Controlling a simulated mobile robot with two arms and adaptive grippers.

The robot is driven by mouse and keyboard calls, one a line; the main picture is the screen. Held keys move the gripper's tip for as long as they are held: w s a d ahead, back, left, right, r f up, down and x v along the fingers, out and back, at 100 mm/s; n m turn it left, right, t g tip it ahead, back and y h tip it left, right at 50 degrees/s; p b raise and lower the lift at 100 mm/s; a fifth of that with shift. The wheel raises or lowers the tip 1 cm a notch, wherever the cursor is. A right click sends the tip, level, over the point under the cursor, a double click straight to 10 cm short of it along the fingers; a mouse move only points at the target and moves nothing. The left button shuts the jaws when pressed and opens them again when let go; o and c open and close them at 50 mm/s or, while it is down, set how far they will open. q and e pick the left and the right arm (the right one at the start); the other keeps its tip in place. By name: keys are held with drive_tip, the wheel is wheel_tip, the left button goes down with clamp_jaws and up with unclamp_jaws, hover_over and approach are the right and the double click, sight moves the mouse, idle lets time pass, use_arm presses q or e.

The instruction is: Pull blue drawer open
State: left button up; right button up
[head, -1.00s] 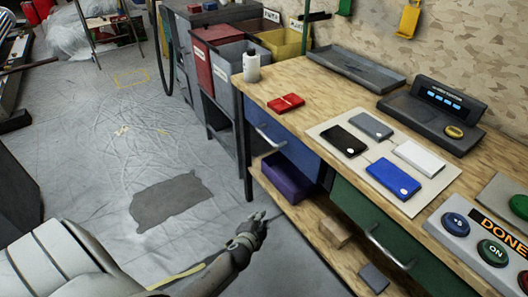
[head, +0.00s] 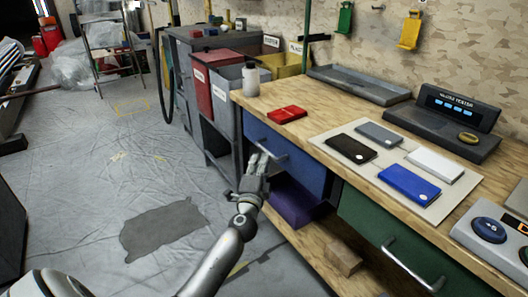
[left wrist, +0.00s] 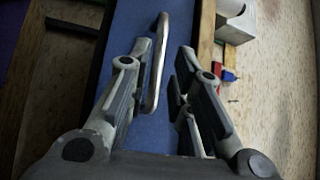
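The blue drawer (head: 303,165) is under the left part of the wooden workbench top and looks shut. Its metal bar handle (head: 277,155) is on the front, partly hidden by my gripper. My left gripper (head: 260,160) is at the left end of this handle. In the left wrist view, its two fingers (left wrist: 165,48) are spread apart. The handle (left wrist: 157,62) shows between them, closer to the left finger, with the blue front (left wrist: 125,25) behind. I cannot tell whether a finger touches the handle. My right gripper is out of view.
A purple bin (head: 296,202) stands on the shelf below the blue drawer. A green drawer (head: 365,225) is to the right. The bench top (head: 330,110) holds a red item (head: 287,114), a white bottle (head: 251,79) and several phones on a mat. Floor in front is open.

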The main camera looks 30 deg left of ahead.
sight(264, 148)
use_arm(q)
drive_tip(key=shift+b+x, duration=0.35)
drive_tip(key=shift+x, duration=2.9)
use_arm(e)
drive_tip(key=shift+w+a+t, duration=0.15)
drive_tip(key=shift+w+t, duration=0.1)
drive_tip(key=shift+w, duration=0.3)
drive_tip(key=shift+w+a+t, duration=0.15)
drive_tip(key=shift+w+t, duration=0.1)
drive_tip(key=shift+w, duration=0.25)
use_arm(q)
clamp_jaws()
